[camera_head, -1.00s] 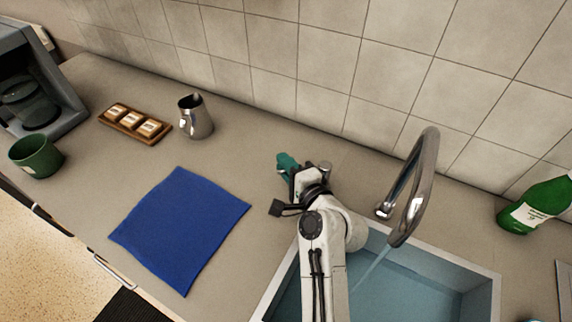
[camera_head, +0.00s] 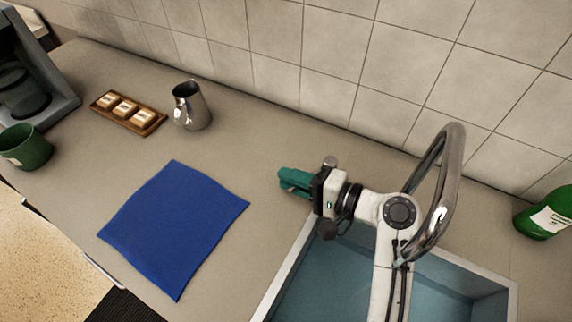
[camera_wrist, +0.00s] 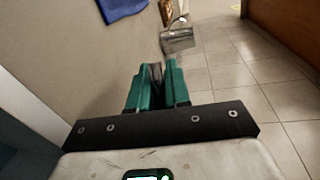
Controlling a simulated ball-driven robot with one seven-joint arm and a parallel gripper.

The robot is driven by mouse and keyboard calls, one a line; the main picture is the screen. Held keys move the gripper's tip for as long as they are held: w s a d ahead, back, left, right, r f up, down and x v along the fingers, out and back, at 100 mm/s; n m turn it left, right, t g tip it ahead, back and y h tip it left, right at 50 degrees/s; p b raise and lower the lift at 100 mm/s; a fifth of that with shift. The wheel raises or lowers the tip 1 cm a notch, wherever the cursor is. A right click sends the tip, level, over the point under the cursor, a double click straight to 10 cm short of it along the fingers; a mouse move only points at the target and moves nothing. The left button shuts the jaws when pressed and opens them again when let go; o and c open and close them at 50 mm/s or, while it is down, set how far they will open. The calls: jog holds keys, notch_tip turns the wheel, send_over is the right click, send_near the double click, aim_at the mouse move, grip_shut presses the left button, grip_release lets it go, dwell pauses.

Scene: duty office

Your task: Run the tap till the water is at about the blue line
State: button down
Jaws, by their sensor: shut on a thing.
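The chrome tap (camera_head: 447,190) arches over the grey-rimmed sink (camera_head: 470,277), which holds bluish water (camera_head: 345,285). My arm covers the space below the spout, so I cannot see a stream now. No blue line shows inside the sink. My gripper (camera_head: 284,181) has teal fingers and is over the counter left of the tap, near the sink's back left corner. In the wrist view my gripper (camera_wrist: 158,75) is shut on a dark grey thing (camera_wrist: 153,76) between its fingers; I cannot tell what it is.
A blue cloth (camera_head: 175,225) lies on the counter. A green mug (camera_head: 25,148) stands far left. A green bottle (camera_head: 548,210) stands right of the tap, near the tiled wall.

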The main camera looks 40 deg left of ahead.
jog(key=shift+s+d+f+n+g, duration=0.1)
jog(key=shift+d+n+g, duration=0.1)
jog(key=shift+n+g, duration=0.15)
jog(key=c, duration=1.2)
grip_release()
jog(key=shift+o, duration=0.2)
jog(key=p+v, duration=0.3)
jog(key=v, duration=0.8)
jog(key=shift+p, duration=0.4)
jog(key=shift+a, duration=0.1)
